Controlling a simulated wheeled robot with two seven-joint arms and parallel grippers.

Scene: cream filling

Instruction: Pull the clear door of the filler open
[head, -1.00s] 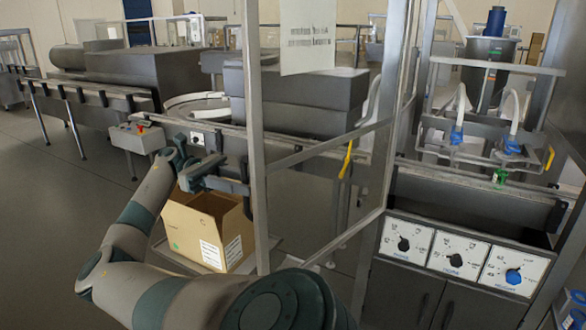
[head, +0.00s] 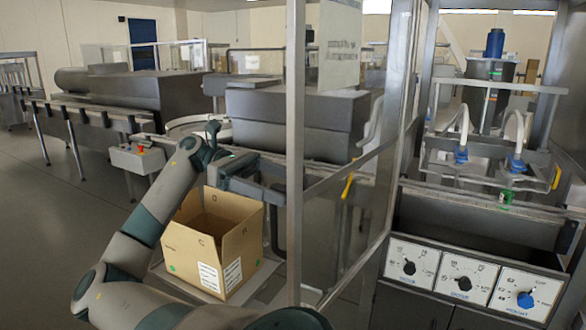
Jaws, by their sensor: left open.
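The clear door (head: 338,215) of the filler is a see-through panel in a grey metal frame. It stands swung out at an angle, with its near upright post (head: 295,150) left of the filler front. A printed sheet (head: 340,42) hangs at its top. My left gripper (head: 248,172) is open, just left of the post and above the carton. Its fingers point toward the post; I cannot tell whether they touch it. They hold nothing that I can see. My right gripper is out of view.
An open cardboard carton (head: 205,245) stands below my left gripper. The filler's dial panel (head: 463,280) and nozzles (head: 461,152) are at the right. A grey conveyor (head: 75,115) runs along the left. Floor (head: 40,220) is clear at far left.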

